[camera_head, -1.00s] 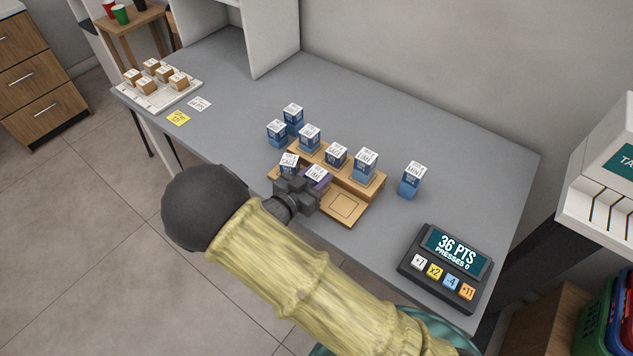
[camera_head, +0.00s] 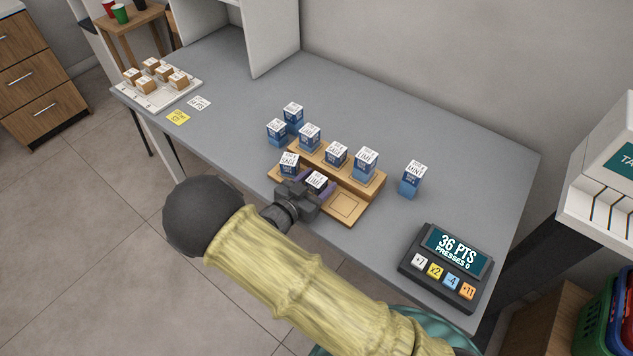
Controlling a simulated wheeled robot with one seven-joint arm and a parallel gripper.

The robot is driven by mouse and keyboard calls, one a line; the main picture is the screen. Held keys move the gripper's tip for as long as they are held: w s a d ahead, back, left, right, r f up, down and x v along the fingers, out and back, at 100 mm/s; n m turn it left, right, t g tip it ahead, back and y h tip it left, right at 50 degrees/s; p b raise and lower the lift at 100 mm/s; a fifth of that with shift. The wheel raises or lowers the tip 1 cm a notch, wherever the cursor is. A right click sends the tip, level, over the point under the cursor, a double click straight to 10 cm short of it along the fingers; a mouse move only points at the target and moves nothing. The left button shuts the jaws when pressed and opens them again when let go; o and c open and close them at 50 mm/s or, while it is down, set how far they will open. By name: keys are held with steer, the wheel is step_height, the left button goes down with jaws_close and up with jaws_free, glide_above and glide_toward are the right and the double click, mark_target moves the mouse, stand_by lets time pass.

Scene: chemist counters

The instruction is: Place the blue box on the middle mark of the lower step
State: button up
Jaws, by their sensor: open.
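A two-step wooden stand (camera_head: 377,184) is on the grey counter. The blue box with a white LIME top (camera_head: 317,179) is at the middle of the lower step; its lower part and the mark under it are hidden by my gripper. My gripper (camera_head: 315,189) is open, with a purple finger on each side of this box. Any finger contact cannot be made out. A SAGE blue box (camera_head: 290,164) stands at the left of the lower step. The right mark (camera_head: 346,205) of the lower step is bare.
Three blue boxes stand on the upper step, including another LIME box (camera_head: 365,166). Two more (camera_head: 277,132) stand behind left, and a MINT box (camera_head: 412,180) stands right. A keypad showing 36 PTS (camera_head: 447,266) is at the front right.

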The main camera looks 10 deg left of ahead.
steer(key=shift+r, duration=0.15)
steer(key=shift+s+a, duration=0.1)
steer(key=shift+s, duration=0.05)
steer(key=v, duration=1.1)
steer(key=shift+s+b, duration=0.3)
